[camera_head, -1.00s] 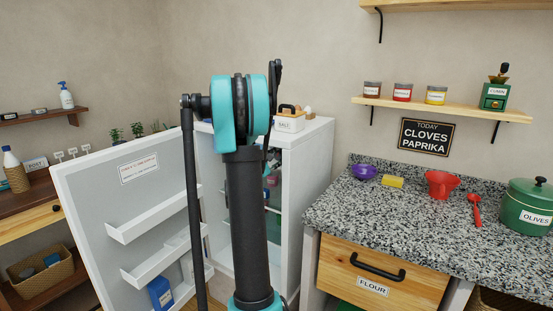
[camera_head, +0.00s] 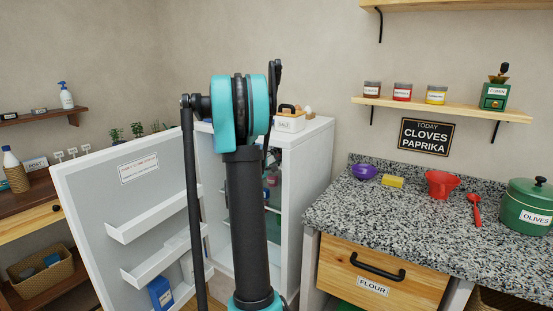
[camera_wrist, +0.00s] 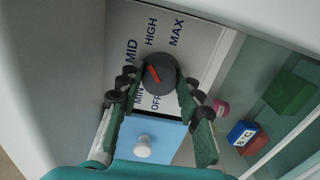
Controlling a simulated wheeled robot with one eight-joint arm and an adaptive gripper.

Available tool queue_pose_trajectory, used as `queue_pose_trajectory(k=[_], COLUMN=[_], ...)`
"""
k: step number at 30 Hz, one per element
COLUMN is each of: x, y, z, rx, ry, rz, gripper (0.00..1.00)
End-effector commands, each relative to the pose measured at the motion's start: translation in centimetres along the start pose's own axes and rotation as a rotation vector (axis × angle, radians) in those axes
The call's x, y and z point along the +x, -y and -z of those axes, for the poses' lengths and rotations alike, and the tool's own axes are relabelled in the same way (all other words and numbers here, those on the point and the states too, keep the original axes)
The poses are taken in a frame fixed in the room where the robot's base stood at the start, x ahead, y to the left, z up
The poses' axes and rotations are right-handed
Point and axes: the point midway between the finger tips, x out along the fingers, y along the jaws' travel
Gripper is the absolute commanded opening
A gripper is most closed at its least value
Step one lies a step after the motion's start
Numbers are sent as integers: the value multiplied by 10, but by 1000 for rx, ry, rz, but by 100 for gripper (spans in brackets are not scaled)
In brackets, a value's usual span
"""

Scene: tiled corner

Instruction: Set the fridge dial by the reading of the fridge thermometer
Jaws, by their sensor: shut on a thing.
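The fridge (camera_head: 308,185) stands with its door (camera_head: 85,200) wide open to the left. The dark round dial (camera_wrist: 160,73) with a red pointer mark shows in the wrist view, on a pale panel lettered OFF, MIN, MID, HIGH and MAX. The red mark slants up and left, roughly toward MID. My gripper (camera_wrist: 160,80) is shut on the dial, one green-padded finger on each side. In the head view my arm hides the gripper and much of the fridge's inside. I cannot make out a thermometer or its reading.
Below the dial is a blue front with a white knob (camera_wrist: 143,147). A green block (camera_wrist: 288,92) and a blue box (camera_wrist: 242,133) stand to the right. The door carries a card (camera_head: 139,168) too small to read. A stone counter (camera_head: 400,210) stands right of the fridge.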

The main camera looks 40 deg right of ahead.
Motion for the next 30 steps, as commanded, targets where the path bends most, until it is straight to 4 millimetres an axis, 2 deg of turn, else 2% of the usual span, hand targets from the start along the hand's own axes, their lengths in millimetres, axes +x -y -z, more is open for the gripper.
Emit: queue_pose_trajectory(k=[11,26,27,30], x=[-1,-1,-1,-1], y=[1,1,1,1], z=[0,0,0,0], rx=[154,173,173,172], ry=[0,0,1,0], rz=[1,2,2,1], gripper=[6,6,39,51])
